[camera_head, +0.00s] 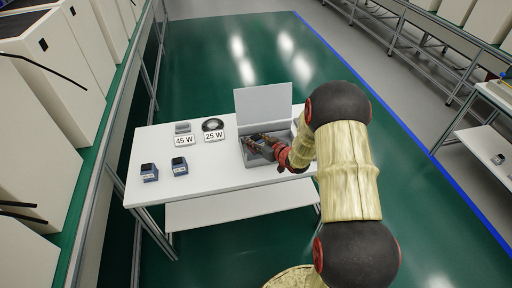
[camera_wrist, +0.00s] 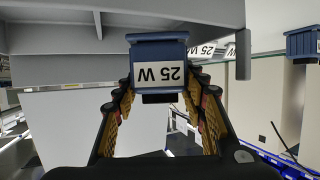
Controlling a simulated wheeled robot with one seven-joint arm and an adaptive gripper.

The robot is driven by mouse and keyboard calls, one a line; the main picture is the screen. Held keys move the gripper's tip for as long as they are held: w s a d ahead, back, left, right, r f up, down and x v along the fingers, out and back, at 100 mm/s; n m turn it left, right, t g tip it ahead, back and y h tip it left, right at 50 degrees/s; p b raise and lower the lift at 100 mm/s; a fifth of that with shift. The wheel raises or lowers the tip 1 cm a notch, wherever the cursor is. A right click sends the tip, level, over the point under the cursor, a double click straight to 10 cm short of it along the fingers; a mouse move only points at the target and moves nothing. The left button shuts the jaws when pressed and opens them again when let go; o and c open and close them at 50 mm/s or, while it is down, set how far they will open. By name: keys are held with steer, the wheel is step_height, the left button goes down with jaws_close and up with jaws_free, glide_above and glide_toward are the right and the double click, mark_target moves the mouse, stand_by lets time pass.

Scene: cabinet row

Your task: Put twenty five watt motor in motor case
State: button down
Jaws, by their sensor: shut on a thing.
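The motor case (camera_head: 246,158) is a grey open box with its lid (camera_head: 263,104) raised, on the right part of the white table. My gripper (camera_head: 264,142) is at the case opening in the head view. In the wrist view my gripper (camera_wrist: 160,98) is shut on a blue motor (camera_wrist: 158,48) with an upside-down 25 W label. The motor is between the fingertips; grey case surfaces show behind and above it. The head view mostly hides the held motor, and I cannot tell whether it touches the case floor.
The table's front middle is clear.

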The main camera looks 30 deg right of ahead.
steer(key=shift+w+d+f, duration=0.15)
steer(key=shift+w+f, duration=0.05)
steer(key=shift+f, duration=0.1)
step_height(320, 180, down, 3)
steer(key=shift+w+f+b, duration=0.15)
steer(key=shift+b, duration=0.95)
steer(key=c, duration=1.5)
jaws_free()
steer(key=shift+f, duration=0.2)
steer(key=shift+c, duration=0.2)
steer(key=o, duration=0.5)
